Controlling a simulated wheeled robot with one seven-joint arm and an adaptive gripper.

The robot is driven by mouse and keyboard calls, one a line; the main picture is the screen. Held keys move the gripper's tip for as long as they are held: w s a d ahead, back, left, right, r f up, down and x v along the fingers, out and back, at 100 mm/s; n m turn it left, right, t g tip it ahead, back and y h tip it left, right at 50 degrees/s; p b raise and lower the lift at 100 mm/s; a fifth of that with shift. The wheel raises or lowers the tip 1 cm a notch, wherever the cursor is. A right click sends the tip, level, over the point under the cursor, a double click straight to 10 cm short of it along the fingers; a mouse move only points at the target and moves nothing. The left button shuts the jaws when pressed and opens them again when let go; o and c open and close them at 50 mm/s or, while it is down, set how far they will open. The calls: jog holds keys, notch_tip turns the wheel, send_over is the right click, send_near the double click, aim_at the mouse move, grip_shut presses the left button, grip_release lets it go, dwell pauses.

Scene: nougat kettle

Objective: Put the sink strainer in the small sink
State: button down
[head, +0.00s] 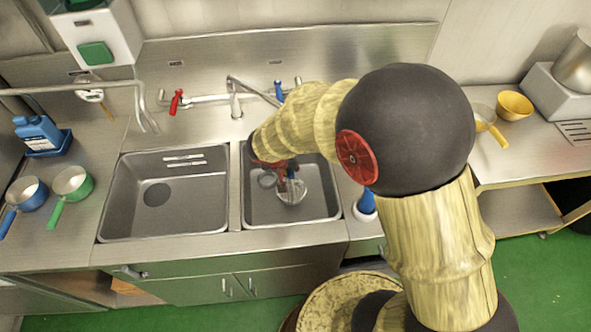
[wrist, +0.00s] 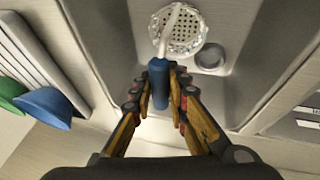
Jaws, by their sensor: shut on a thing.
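The sink strainer is a pale, perforated round basket (wrist: 187,32) with a white stem and a blue handle (wrist: 158,82). My gripper (wrist: 164,82) is shut on the blue handle, one finger on each side. In the head view my gripper (head: 284,172) reaches down into the small sink (head: 255,211), the right-hand steel basin. The strainer's basket (head: 291,191) shows inside that basin, below my gripper. In the wrist view the round drain (wrist: 210,57) lies just right of the basket. I cannot tell whether the basket touches the bottom.
The larger sink (head: 190,222) on the left is empty. A faucet (head: 235,103) with red and blue levers stands behind the basins. A blue pan (head: 27,192) and a green pan (head: 72,182) stand on the left counter. A blue-handled brush (head: 366,202) stands right of the small sink.

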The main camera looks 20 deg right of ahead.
notch_tip(320, 180, down, 3)
jog(key=shift+r, duration=0.15)
jog(key=w+d, duration=0.1)
jog(key=w+d+f, duration=0.1)
jog(key=w, duration=0.1)
jog(key=shift+d+b, duration=0.3)
jog(key=shift+b, duration=0.05)
jog(key=shift+f, duration=0.25)
jog(key=c, duration=1.8)
grip_release()
jog(key=shift+o, duration=0.3)
jog(key=shift+r, duration=0.1)
